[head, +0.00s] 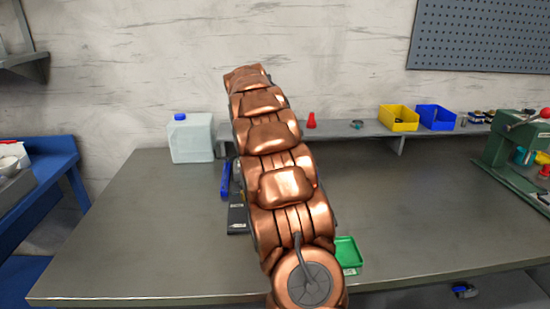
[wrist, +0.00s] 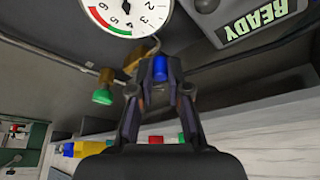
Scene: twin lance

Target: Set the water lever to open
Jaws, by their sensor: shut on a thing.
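In the wrist view my gripper (wrist: 160,82) is shut on a small blue piece (wrist: 160,67), which shows between the two dark fingers. It appears to be the water lever, but the fingers cover most of it, so its angle is unclear. A brass fitting (wrist: 134,58) sits just left of the fingertips. A green knob (wrist: 102,96) on a brass stem is further left, apart from the fingers. In the head view my copper arm hides the gripper and most of the device.
A round gauge (wrist: 126,12) and a grey box marked READY (wrist: 262,22) are close to the fingers. On the bench (head: 130,225) stand a white jug (head: 191,138), a green tray (head: 347,252) and a green press (head: 515,150). The bench right of my arm is mostly clear.

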